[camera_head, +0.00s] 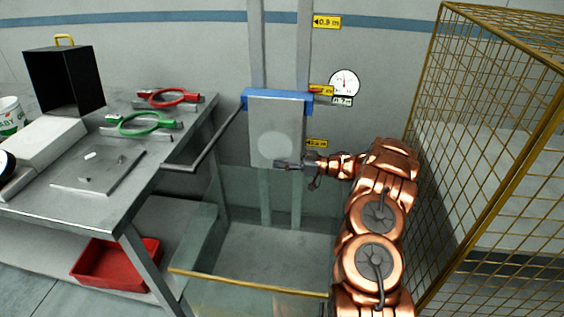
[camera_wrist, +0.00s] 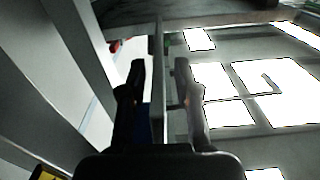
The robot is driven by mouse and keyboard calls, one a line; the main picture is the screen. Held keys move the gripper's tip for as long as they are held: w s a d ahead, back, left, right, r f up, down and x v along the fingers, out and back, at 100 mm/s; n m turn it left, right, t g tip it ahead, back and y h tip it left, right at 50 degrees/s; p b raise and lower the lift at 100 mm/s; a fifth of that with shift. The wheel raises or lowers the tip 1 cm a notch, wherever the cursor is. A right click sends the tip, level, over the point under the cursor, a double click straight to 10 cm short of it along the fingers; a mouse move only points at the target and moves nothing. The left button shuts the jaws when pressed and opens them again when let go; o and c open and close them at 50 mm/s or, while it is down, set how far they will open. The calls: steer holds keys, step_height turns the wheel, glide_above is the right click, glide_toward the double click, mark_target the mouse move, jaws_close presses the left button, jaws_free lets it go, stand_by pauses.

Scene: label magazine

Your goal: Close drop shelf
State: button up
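A flat grey panel (camera_head: 275,115), which appears to be the drop shelf, hangs upright below a blue strip (camera_head: 262,94) in front of the wall rails. A pale round patch shows on its face. My gripper (camera_head: 281,164) is at the panel's lower right edge, reaching in from the right. In the wrist view, my gripper (camera_wrist: 160,72) has its fingers apart, with the thin panel edge (camera_wrist: 158,50) between them. Gaps show on both sides of the edge, so the fingers do not appear closed on it. The panel's far side is hidden.
A steel bench (camera_head: 205,112) stands left, with a bent grey bar (camera_head: 215,138) running toward the blue strip. A round gauge (camera_head: 344,82) is on the wall. A yellow mesh cage (camera_head: 490,130) stands right. A glass-like enclosure with a yellow edge (camera_head: 250,283) is below the panel.

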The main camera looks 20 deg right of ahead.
jaws_close()
stand_by(0.5)
